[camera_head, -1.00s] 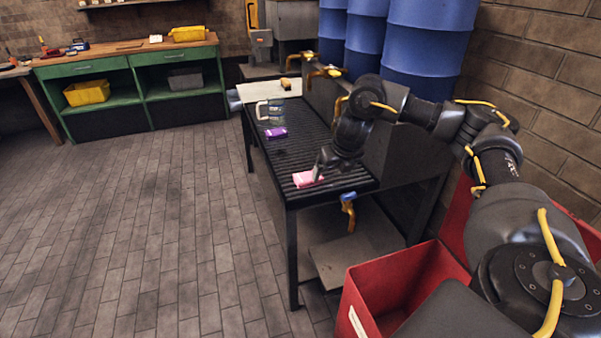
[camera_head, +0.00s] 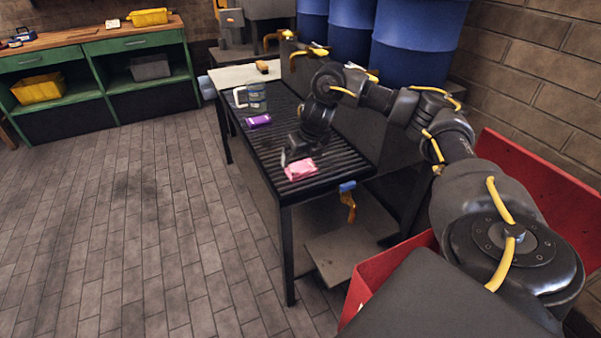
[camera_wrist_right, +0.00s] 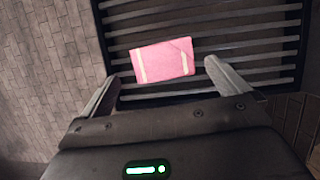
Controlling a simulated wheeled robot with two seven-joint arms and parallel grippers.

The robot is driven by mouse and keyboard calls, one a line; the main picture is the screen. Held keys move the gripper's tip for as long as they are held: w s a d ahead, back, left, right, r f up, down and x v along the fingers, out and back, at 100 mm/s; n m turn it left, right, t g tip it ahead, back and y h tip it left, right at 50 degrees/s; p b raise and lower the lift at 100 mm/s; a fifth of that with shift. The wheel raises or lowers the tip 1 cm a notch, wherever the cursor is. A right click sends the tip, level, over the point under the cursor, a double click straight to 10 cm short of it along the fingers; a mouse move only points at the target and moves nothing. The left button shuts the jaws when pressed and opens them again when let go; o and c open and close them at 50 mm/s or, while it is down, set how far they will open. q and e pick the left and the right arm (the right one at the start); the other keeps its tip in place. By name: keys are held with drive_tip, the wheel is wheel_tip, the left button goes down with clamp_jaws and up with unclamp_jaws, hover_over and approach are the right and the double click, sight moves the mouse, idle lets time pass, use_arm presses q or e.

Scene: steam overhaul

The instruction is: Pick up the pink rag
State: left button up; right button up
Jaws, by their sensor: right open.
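The pink rag (camera_head: 300,170) lies flat on the slatted top of a dark metal table (camera_head: 335,165), near its front edge. It is a small folded rectangle with pale stripes in the right wrist view (camera_wrist_right: 162,62). My right gripper (camera_head: 287,156) is just behind and beside the rag in the head view. In the right wrist view my right gripper (camera_wrist_right: 160,85) is open, its two fingers apart, with the rag lying ahead of and between the fingertips. Nothing is between the fingers near the palm. My left gripper is not in view.
A purple item (camera_head: 258,121), a clear bottle (camera_head: 257,95) and a brush-like tan block (camera_head: 262,66) sit farther back on the table. Blue barrels (camera_head: 410,40) stand behind it. A red bin (camera_head: 375,277) is at the front right. Floor at left is clear.

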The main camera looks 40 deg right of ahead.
sight(301, 167)
drive_tip(key=shift+s, duration=0.1)
drive_tip(key=shift+s+x, duration=0.1)
drive_tip(key=shift+x, duration=1.3)
drive_tip(key=shift+s+x, duration=0.15)
drive_tip(key=shift+x, duration=1.2)
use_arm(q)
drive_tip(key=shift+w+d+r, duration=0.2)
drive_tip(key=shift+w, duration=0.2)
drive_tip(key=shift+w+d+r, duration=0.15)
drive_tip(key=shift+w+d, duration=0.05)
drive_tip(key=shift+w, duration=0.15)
use_arm(e)
drive_tip(key=shift+c, duration=0.3)
drive_tip(key=c, duration=0.8)
